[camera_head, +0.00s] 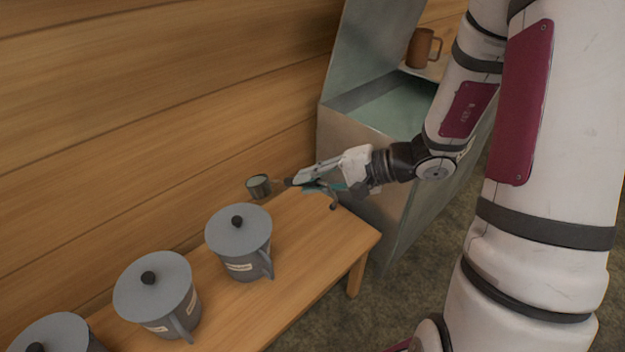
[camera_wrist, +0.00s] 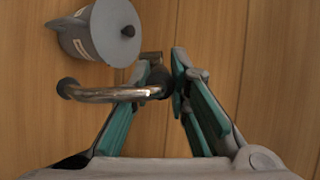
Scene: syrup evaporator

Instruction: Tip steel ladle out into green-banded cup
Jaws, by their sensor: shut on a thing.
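The steel ladle's small round bowl (camera_head: 258,188) is in the head view, held out left of my gripper (camera_head: 291,182), above the back of the wooden bench. The bowl looks roughly upright; I cannot tell what is in it. In the wrist view my gripper (camera_wrist: 165,70) is shut on the ladle, with its fingers either side of a dark part of the handle. A curved steel length of the ladle (camera_wrist: 110,95) runs left from the fingers to a hooked end. I see no green band on any cup in these views.
Grey lidded pots (camera_head: 239,240) (camera_head: 158,293) (camera_head: 58,334) with labels stand along the bench (camera_head: 300,240). One also shows in the wrist view (camera_wrist: 85,35). The bench's right end is clear.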

